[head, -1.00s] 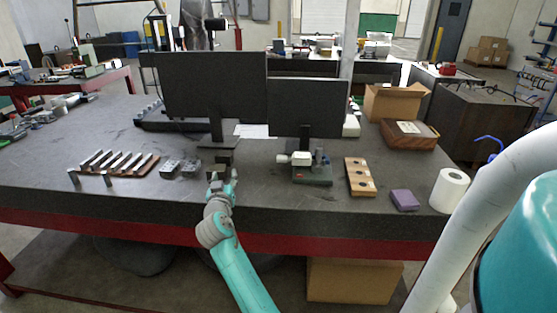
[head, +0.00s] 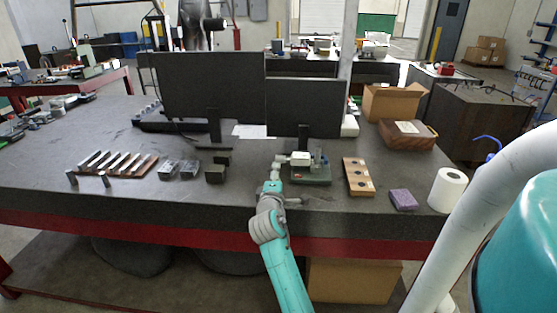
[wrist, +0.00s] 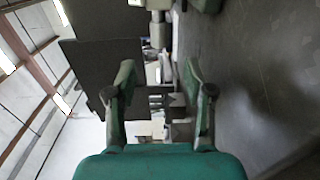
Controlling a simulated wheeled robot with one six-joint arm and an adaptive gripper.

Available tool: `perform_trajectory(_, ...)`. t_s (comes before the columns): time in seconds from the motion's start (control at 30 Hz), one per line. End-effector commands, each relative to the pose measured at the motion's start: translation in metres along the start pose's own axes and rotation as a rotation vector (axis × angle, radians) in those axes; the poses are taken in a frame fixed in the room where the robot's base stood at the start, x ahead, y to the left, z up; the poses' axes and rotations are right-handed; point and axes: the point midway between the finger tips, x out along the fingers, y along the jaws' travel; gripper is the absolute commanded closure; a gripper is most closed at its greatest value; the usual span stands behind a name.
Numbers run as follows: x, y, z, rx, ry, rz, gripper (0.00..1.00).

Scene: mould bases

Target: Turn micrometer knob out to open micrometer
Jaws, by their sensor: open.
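The micrometer (head: 300,158) has a pale body on a dark green base (head: 312,179), in front of the smaller monitor in the head view. Its knob (head: 281,159) points left. In the wrist view a pale stepped cylinder, likely the knob (wrist: 158,33), shows at the top, beyond the fingertips. My gripper (head: 275,173) is just in front of the knob and slightly left of it in the head view, partly hidden by my wrist. In the wrist view my gripper (wrist: 159,68) is open, with nothing between its fingers, apart from the knob.
Two dark monitors (head: 210,95) (head: 303,106) stand behind. Metal blocks (head: 178,168) and a dark block (head: 215,173) lie left of my gripper. A wooden block with holes (head: 358,176), a purple block (head: 403,198) and a paper roll (head: 449,189) are to the right.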

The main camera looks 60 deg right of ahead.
Motion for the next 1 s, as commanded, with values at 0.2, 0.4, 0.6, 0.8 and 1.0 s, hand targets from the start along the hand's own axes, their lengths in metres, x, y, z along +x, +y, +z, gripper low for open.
perform_trajectory(0.2, 0.025, 0.001, 0.001, -0.002, -0.002, 0.001, 0.47)
perform_trajectory(0.4, 0.061, 0.001, 0.001, -0.001, -0.002, 0.000, 0.47)
perform_trajectory(0.6, 0.090, 0.001, 0.000, -0.001, -0.001, 0.000, 0.47)
perform_trajectory(0.8, 0.104, 0.000, 0.000, -0.001, 0.000, 0.000, 0.47)
perform_trajectory(1.0, 0.107, 0.000, 0.000, -0.001, 0.000, 0.000, 0.47)
